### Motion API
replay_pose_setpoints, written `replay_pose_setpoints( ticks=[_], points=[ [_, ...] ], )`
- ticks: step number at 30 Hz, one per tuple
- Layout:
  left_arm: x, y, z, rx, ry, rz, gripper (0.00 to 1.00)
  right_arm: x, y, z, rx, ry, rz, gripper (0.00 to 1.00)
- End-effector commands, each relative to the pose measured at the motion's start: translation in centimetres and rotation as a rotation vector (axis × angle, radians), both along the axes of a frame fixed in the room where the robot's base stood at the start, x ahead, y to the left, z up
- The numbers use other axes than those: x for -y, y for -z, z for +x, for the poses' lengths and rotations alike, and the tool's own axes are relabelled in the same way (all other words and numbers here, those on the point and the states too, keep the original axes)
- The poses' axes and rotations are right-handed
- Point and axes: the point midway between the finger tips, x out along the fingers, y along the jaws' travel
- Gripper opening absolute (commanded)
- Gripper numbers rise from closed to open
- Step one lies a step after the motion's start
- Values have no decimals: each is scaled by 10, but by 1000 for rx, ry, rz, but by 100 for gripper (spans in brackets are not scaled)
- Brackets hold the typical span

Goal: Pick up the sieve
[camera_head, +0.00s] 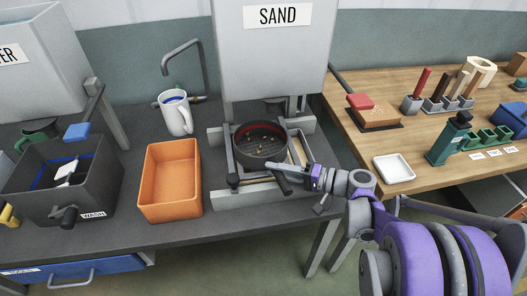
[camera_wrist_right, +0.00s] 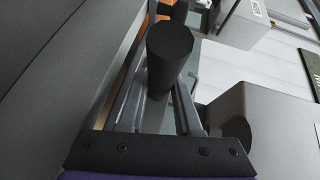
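The sieve (camera_head: 262,146) is a round dark pan with a reddish inner rim and small bits in it. It sits in the grey frame under the SAND hopper. Its short black handle (camera_head: 283,184) points toward the front; in the right wrist view the handle (camera_wrist_right: 168,58) shows as a black cylinder. My right gripper (camera_head: 273,167) is at this handle, its grey fingers (camera_wrist_right: 160,105) reaching along and around it. I cannot tell whether the fingers press on the handle or stand slightly apart. My left gripper is not in view.
An orange bin (camera_head: 171,208) stands left of the frame, with a white mug (camera_head: 175,112) behind it. A dark wash tub (camera_head: 98,195) is further left. The SAND hopper (camera_head: 272,60) hangs over the sieve. A wooden table (camera_head: 365,143) with tools and a white dish (camera_head: 394,168) stands right.

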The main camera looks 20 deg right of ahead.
Motion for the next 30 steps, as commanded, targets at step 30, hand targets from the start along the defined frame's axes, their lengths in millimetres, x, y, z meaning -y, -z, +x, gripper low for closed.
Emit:
replay_pose_setpoints(
  ticks=[30],
  points=[
    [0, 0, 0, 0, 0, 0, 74, 0, 0, 0, 0, 0, 0, 0]
  ],
)
